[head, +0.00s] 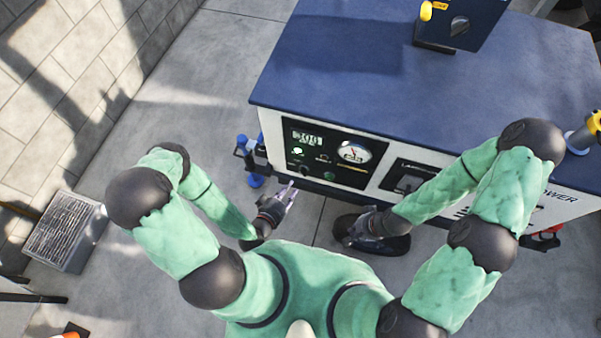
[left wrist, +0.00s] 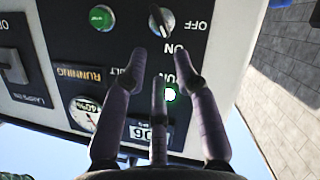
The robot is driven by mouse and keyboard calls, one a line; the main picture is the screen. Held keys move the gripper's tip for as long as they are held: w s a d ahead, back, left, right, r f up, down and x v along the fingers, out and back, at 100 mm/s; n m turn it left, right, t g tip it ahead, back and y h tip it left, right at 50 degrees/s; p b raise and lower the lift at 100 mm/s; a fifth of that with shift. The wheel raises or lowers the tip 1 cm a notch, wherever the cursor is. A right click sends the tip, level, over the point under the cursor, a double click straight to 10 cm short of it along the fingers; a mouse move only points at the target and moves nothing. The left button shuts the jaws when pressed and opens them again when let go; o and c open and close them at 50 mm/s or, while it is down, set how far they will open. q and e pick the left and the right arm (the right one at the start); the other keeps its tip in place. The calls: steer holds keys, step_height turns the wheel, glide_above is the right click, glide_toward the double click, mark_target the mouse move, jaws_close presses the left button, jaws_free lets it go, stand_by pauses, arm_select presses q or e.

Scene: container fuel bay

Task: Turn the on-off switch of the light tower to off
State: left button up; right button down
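The light tower's on-off switch (left wrist: 161,20) is a small knob on the dark control panel, shown upside down in the left wrist view. Its black grip runs nearly vertically there, with its lower end towards the ON label; OFF is printed to its right. In the head view the switch (head: 304,171) is small, at the panel's lower left. My left gripper (head: 289,190) is just in front of and below it. In the left wrist view the left gripper (left wrist: 160,60) has its fingers spread, empty, apart from the knob. My right gripper (head: 362,226) hangs lower right; its fingers are unclear.
Near the switch are a green button (left wrist: 102,17), a lit running lamp (left wrist: 169,94), a gauge (head: 354,152) and a display (head: 307,138). A lamps switch box (head: 410,182) sits to the right. A blue fitting (head: 251,160) projects left of the cabinet (head: 370,75).

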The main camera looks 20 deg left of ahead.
mark_target(302, 173)
arm_select(q)
steer(key=b+x, duration=0.1)
steer(key=x, duration=0.8)
steer(key=shift+w+f+b, duration=0.1)
steer(key=shift+b, duration=0.25)
jaws_close()
